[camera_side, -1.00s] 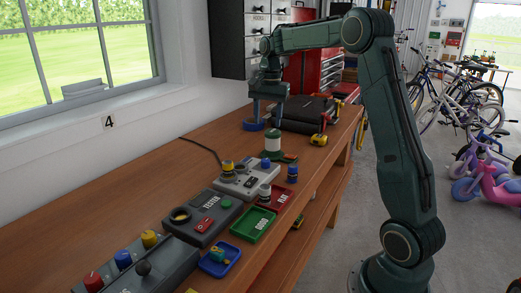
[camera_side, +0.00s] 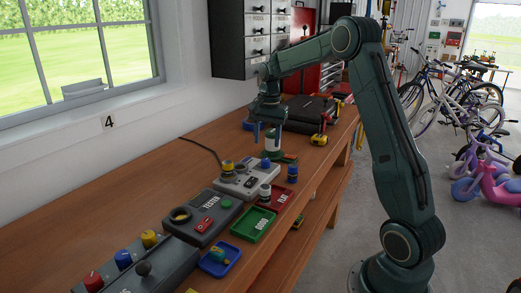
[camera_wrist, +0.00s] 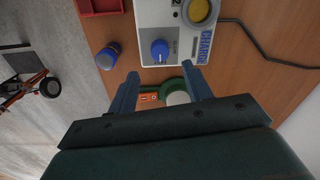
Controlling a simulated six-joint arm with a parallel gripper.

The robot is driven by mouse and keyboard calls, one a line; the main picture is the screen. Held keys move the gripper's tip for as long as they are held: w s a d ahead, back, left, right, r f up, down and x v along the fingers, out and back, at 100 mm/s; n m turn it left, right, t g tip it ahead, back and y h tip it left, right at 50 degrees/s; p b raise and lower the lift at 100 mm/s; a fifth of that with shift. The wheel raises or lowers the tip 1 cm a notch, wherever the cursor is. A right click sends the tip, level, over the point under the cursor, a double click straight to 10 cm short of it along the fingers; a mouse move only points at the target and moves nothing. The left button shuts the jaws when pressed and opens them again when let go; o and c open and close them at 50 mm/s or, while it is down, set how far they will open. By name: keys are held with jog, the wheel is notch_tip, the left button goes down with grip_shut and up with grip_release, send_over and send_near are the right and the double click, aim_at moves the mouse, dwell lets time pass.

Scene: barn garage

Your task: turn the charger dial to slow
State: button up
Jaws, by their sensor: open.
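The grey charger (camera_side: 240,186) sits on the wooden bench, and its top fills the upper middle of the wrist view (camera_wrist: 178,18). Its blue dial (camera_wrist: 160,48) has a white mark on the side towards my gripper; the small lettering beside it cannot be read. The dial also shows in the side view (camera_side: 265,164). My gripper (camera_wrist: 160,74) is open and empty, its two blue fingers pointing down. In the side view my gripper (camera_side: 266,139) is above and just behind the charger, apart from the dial.
A green and white round item (camera_wrist: 178,97) stands close behind the charger, below my fingers in the wrist view. A blue cylinder (camera_wrist: 107,56) and red tray (camera_wrist: 100,6) lie beside the charger. A tester (camera_side: 203,218) and green tray (camera_side: 253,225) are nearer the camera.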

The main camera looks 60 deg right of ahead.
aim_at(266, 160)
notch_tip(266, 160, down, 7)
jog(key=shift+w+f, duration=0.1)
jog(key=shift+f, duration=0.05)
dwell(0.4)
jog(key=c, duration=1)
